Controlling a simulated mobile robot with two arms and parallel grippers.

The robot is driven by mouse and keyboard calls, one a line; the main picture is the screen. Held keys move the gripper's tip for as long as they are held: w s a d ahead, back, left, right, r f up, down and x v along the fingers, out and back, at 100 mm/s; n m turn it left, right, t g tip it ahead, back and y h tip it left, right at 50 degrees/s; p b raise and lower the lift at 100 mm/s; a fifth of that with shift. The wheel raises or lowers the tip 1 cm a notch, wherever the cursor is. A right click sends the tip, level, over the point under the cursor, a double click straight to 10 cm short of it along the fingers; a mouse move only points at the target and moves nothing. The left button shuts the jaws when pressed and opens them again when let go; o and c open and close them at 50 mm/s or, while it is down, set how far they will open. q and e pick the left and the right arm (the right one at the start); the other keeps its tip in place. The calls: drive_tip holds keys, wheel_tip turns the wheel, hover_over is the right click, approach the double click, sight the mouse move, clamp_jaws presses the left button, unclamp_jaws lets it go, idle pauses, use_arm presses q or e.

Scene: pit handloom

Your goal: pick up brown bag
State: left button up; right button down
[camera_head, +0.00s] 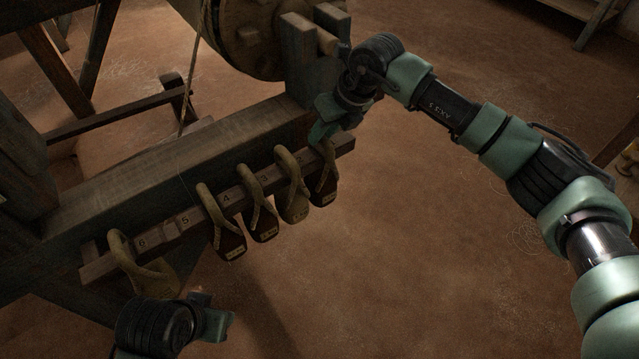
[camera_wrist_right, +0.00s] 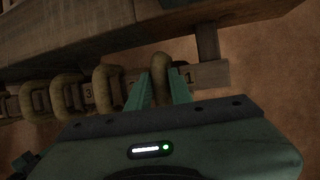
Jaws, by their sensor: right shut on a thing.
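Several small bags hang by looped straps on a wooden rail (camera_head: 170,233) with numbered places. The rightmost one, a dark brown bag (camera_head: 325,190), hangs at the rail's right end below my right gripper (camera_head: 324,132). In the right wrist view, the two green fingers (camera_wrist_right: 159,92) are shut on that bag's strap loop (camera_wrist_right: 160,72), beside the number 1. The bag's body is hidden there. Two more brown bags (camera_head: 264,222) (camera_head: 230,241) and an olive bag (camera_head: 293,205) hang to the left. My left gripper (camera_head: 215,318) is at the bottom, near another olive bag (camera_head: 157,277); its fingers are unclear.
A thick loom beam (camera_head: 190,165) runs close behind the rail. A large round wooden drum (camera_head: 255,35) and upright posts (camera_head: 300,55) stand just beyond my right gripper. The earthen floor (camera_head: 420,240) in front and to the right is clear.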

idle(0.6)
drive_tip(key=shift+w+r, duration=0.15)
drive_tip(key=shift+r, duration=0.1)
drive_tip(key=shift+r, duration=0.1)
